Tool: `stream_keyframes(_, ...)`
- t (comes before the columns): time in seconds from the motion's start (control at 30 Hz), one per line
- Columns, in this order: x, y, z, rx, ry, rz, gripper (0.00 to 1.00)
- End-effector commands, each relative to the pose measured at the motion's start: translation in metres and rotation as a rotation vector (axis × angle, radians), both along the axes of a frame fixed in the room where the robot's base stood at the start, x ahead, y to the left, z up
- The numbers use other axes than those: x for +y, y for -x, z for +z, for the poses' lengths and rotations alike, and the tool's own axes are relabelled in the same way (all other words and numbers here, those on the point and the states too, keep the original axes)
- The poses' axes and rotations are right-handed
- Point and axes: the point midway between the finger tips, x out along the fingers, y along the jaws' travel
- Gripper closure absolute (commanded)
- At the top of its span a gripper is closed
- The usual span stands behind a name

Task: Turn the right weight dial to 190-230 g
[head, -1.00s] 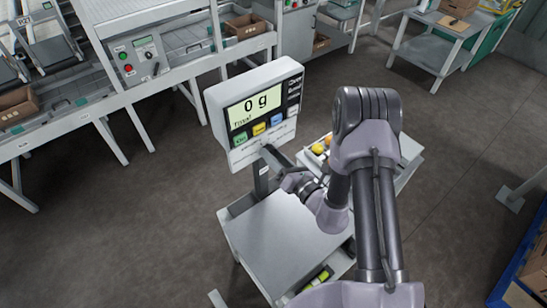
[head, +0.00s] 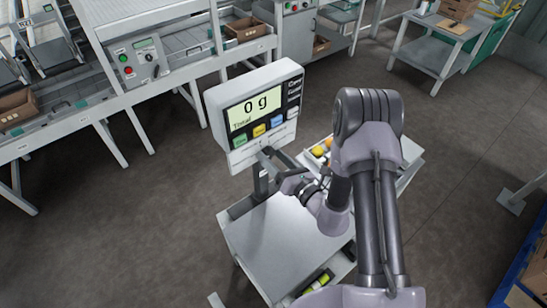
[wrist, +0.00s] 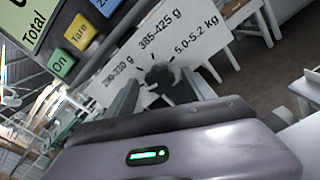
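The scale head (head: 212,105) stands on a post with its display reading 0 g. Its lower panel shows in the wrist view as a pale strip (wrist: 200,45) with a dark dial (wrist: 158,76). Labels around the dial read 385-425 g above it, 5.0-5.2 kg at right, and one at left ending in 230 g, its first digits blurred. The dial's pointing direction is not clear. My gripper (wrist: 163,92) is open, one finger either side of the dial in the picture; contact is unclear. In the head view my gripper (head: 264,156) is at the panel's lower edge.
On, Tare and another button (wrist: 79,34) sit above the labels. A bare metal shelf (head: 280,245) lies below the scale head. A conveyor line (head: 150,95) runs behind at left.

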Motion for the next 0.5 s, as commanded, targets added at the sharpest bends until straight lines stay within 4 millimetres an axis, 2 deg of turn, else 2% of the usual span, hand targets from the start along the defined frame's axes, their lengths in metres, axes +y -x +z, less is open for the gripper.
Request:
stream_keyframes(0.3,-0.003,0.004,0.000,0.002,-0.001,-0.002,0.38)
stream_keyframes(0.37,-0.008,0.010,0.000,0.002,0.000,-0.003,0.38)
stream_keyframes(0.5,-0.029,0.038,0.000,0.005,-0.001,-0.006,0.38)
